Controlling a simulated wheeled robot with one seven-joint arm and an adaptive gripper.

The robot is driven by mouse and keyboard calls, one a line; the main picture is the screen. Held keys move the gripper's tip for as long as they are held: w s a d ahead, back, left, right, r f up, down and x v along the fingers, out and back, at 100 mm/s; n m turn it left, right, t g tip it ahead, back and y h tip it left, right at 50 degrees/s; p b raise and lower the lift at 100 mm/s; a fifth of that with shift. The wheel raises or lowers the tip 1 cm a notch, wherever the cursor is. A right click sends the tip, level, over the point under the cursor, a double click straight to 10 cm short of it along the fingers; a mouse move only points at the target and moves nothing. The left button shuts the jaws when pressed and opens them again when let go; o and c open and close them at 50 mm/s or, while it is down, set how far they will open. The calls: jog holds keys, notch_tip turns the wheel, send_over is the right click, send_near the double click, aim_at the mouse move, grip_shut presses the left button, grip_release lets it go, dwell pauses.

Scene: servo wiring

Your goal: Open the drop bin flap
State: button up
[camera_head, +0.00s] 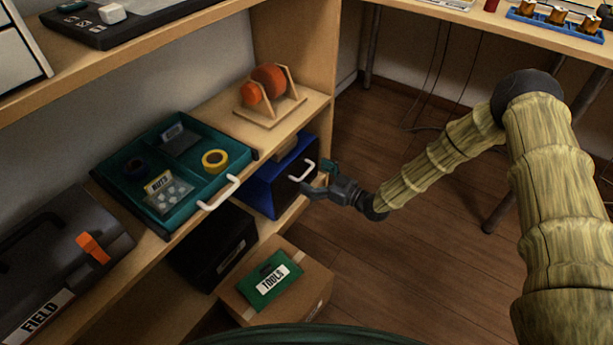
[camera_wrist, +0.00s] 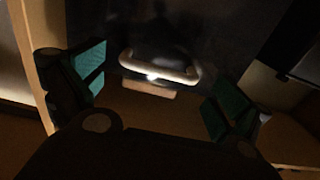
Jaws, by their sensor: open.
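A white loop handle (camera_head: 303,172) sits on the flap. In the wrist view, the handle (camera_wrist: 160,70) lies across the dark flap (camera_wrist: 200,25), between my spread teal fingertips. My gripper (camera_head: 318,178) is open and empty, just in front of the handle; it also shows in the wrist view (camera_wrist: 158,88). I cannot tell whether a finger touches the handle.
A teal tray (camera_head: 205,195) with a white handle holds tape and nuts left of the bin. A black box (camera_head: 215,245) and a cardboard box (camera_head: 300,298) are below. An orange spool stand (camera_head: 268,95) is above. The floor (camera_head: 400,260) at right is open.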

jog(key=shift+b+x, duration=0.35)
jog(key=shift+x, duration=1)
jog(key=shift+d, duration=0.1)
jog(key=c, duration=1.3)
